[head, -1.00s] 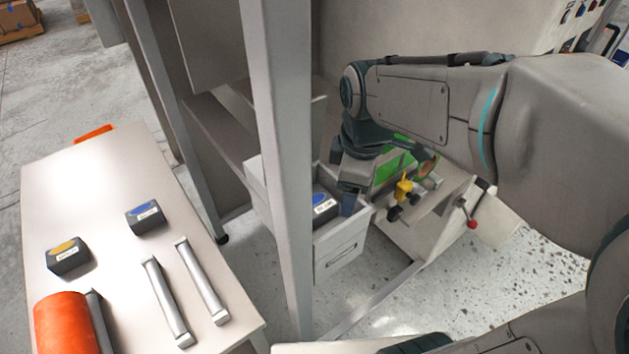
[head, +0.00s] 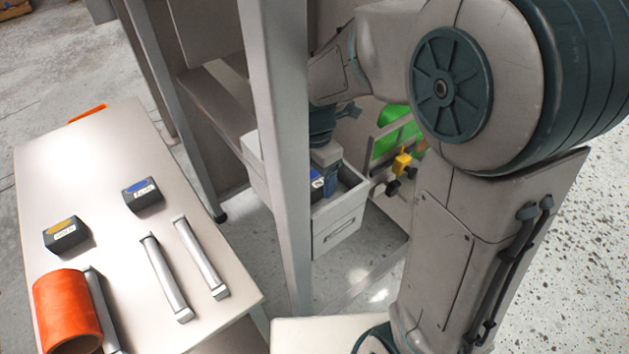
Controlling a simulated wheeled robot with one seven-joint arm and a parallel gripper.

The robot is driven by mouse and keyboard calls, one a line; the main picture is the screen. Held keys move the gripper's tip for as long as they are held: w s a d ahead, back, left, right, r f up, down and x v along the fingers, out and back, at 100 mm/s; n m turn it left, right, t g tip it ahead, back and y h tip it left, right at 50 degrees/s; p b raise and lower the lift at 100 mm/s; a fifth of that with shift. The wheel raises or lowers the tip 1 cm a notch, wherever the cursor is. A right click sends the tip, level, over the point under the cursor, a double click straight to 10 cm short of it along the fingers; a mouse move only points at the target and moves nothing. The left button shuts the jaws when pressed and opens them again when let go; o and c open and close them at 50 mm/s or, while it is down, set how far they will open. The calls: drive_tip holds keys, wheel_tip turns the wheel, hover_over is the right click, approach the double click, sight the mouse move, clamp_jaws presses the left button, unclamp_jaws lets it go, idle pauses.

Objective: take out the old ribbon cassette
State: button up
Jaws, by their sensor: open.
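A dark ribbon cassette with a blue top and white label (head: 317,182) sits in the open pale drawer (head: 340,232) of the grey machine, partly hidden by the frame post and my gripper. My gripper (head: 328,190) points down into the drawer, right at this cassette. Its jaws are open; whether a finger touches the cassette I cannot tell. Two more dark cassettes lie on the side table: one with a blue top (head: 143,196) and one with a yellow top (head: 66,235).
The grey post (head: 282,150) stands close left of my gripper. A yellow knob (head: 402,163) and green panel are right of the drawer.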

drive_tip(key=shift+f, duration=1.2)
drive_tip(key=c, duration=1.1)
